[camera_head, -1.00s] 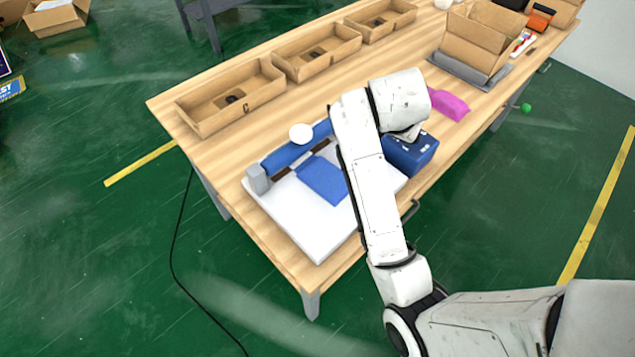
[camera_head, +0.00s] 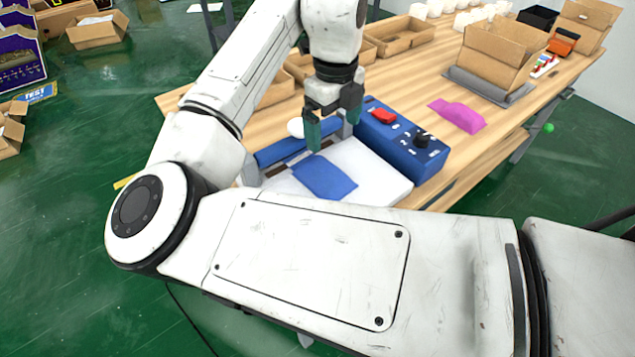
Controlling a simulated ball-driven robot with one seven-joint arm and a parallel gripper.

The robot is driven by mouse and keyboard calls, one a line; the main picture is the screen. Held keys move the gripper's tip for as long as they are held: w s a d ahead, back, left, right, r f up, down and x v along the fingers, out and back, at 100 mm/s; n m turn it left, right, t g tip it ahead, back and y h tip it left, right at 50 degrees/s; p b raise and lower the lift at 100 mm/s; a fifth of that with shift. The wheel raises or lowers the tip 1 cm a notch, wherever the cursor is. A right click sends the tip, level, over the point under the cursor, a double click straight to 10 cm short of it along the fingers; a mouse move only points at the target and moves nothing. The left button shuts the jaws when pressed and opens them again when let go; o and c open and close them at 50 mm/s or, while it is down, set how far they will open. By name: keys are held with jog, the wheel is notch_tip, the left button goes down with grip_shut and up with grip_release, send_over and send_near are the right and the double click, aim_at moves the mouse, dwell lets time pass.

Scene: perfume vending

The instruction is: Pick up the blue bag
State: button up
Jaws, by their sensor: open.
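The blue bag (camera_head: 326,179) lies flat on the white bed of a sealing machine (camera_head: 377,178) on the wooden table. My gripper (camera_head: 333,130) is open, with its green-tipped fingers pointing down and nothing seen between them. It is just beyond the bag's far edge in the picture, and its left fingertip appears close to that edge. I cannot tell whether it touches the bag. My own arm crosses the front of the picture and hides the near side of the machine and table.
A blue control box (camera_head: 408,146) with a red button and a black knob stands right of the bag. A pink bag (camera_head: 458,116) lies farther right. Open cardboard boxes (camera_head: 400,36) line the table's back. Bare table shows around the pink bag.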

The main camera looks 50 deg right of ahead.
jog(key=a, duration=0.1)
send_over(323, 168)
jog(key=f, duration=0.5)
jog(key=shift+s+d+f, duration=0.1)
jog(key=shift+s+f, duration=0.2)
jog(key=shift+w+f, duration=0.15)
jog(key=shift+f, duration=1.2)
jog(key=shift+w+f, duration=0.15)
jog(key=shift+f, duration=1.2)
jog(key=shift+c, duration=0.2)
jog(key=c, duration=0.9)
